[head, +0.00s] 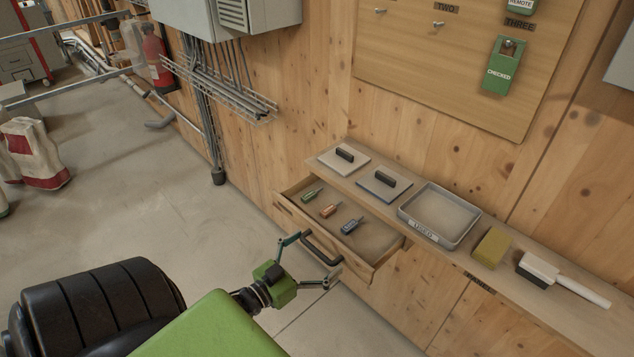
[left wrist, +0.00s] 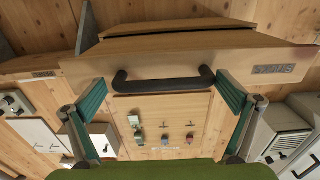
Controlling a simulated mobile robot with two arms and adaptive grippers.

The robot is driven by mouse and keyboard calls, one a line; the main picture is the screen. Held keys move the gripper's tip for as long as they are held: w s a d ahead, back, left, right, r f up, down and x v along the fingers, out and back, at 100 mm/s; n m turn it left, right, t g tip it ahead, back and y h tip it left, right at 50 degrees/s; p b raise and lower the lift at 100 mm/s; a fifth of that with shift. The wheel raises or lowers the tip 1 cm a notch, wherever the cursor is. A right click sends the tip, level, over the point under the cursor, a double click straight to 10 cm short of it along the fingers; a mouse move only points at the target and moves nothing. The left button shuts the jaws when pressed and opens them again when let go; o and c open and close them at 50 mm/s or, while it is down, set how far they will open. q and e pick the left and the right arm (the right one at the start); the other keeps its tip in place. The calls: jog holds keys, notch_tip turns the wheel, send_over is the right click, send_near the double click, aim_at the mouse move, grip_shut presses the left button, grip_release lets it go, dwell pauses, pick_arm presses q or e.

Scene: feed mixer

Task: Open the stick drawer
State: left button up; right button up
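The stick drawer (head: 365,264) stands pulled out from the wooden counter along the wall. Inside lie a green stick (head: 312,193), an orange-red stick (head: 331,210) and a blue stick (head: 351,225). Its black bar handle (head: 322,246) is on the front, and the handle also shows in the left wrist view (left wrist: 163,80). My left gripper (head: 312,260) is open in front of the drawer, its fingers spread toward the two ends of the handle. The handle lies between the fingers in the left wrist view; I cannot tell whether they touch it. My right gripper is not in view.
On the counter are two lidded plates (head: 384,184), a grey tray (head: 403,212), a yellow sponge (head: 492,247) and a white-handled brush (head: 565,279). A board with a green tag (head: 503,66) hangs above. The concrete floor (head: 130,190) left of the drawer is clear.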

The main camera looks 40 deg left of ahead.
pick_arm(q)
jog(key=s+a, duration=0.1)
jog(key=s, duration=1.1)
jog(key=shift+f, duration=0.1)
jog(key=s+d+f+g+y, duration=0.15)
jog(key=s+f+g, duration=0.25)
jog(key=f, duration=1)
jog(key=s+d+f+g+y, duration=0.15)
jog(key=s+f+g, duration=0.25)
jog(key=f, duration=1)
jog(key=s+d+f+g, duration=0.4)
jog(key=s+d+f, duration=0.2)
jog(key=s+f, duration=0.2)
jog(key=s+d+f+m+g+h+b, duration=0.1)
jog(key=s+d+f+g, duration=0.4)
jog(key=s, duration=0.5)
notch_tip(320, 180, down, 3)
jog(key=shift+s+d+r+m, duration=0.1)
jog(key=shift+s+d+m, duration=0.25)
jog(key=shift+d, duration=0.6)
